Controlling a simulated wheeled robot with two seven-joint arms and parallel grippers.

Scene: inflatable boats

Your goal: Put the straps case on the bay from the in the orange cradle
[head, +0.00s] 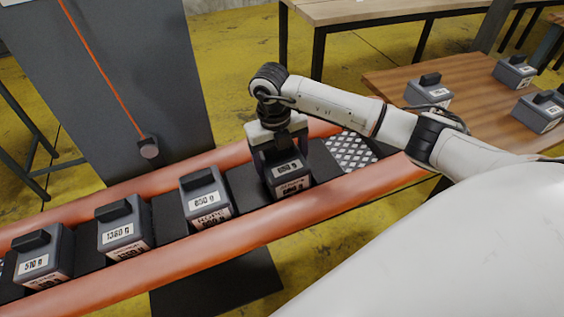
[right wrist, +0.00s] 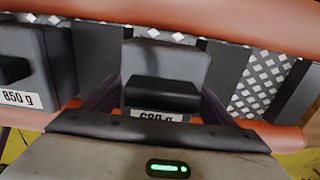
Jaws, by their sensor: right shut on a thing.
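My right gripper (head: 279,155) is shut on a dark grey case (head: 291,186), with a finger on each side of it. This case also shows in the right wrist view (right wrist: 170,62), upright, its label partly covered and seeming to read 680 g. It is between the two orange tubes of the orange cradle (head: 250,225), over or on a dark bay; I cannot tell whether it touches. The word line on its label is too small to read, so I cannot confirm it is the straps case. My left gripper is not in view.
Several similar cases stand in the cradle to the left, the nearest marked 850 g (head: 206,193). A bare metal tread strip (head: 352,152) lies to the right. More cases stand on a wooden table (head: 462,117). A grey post (head: 125,80) rises behind the cradle.

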